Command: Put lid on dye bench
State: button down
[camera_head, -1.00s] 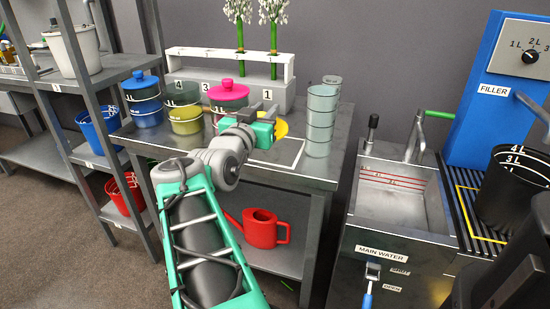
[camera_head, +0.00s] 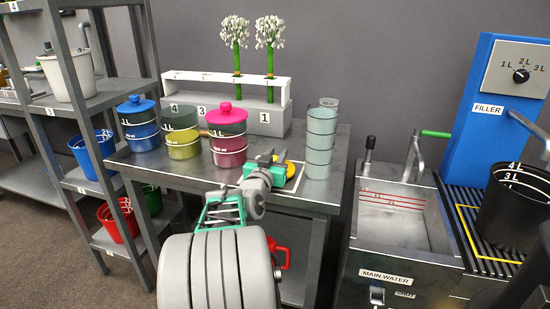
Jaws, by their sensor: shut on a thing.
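My gripper (camera_head: 264,161), with green jaws, is low over the front right of the dye bench (camera_head: 318,187). It is shut on the yellow lid (camera_head: 290,169), which shows only in part beside the jaws, by a pale outlined square. I cannot tell whether the lid touches the bench. The blue jar (camera_head: 142,132) wears a blue lid (camera_head: 135,104), and the pink jar (camera_head: 228,155) wears a pink lid (camera_head: 224,113).
Stacked clear beakers (camera_head: 320,150) stand right of the lid. A white rack (camera_head: 264,118) with two white-flowered stems is behind. A shelf with buckets (camera_head: 117,217) stands left. A sink (camera_head: 400,215) and the blue filler (camera_head: 482,105) are right. A red can (camera_head: 281,252) is mostly hidden below.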

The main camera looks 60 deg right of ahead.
jog(key=c, duration=1.1)
grip_release()
jog(key=shift+r, duration=0.25)
jog(key=a, duration=0.3)
jog(key=s+a+p, duration=0.1)
jog(key=a, duration=0.7)
jog(key=shift+s+f, duration=0.1)
jog(key=shift+s, duration=0.15)
jog(key=shift+s+a+f, duration=0.1)
jog(key=shift+s+a, duration=0.1)
jog(key=shift+a, duration=0.25)
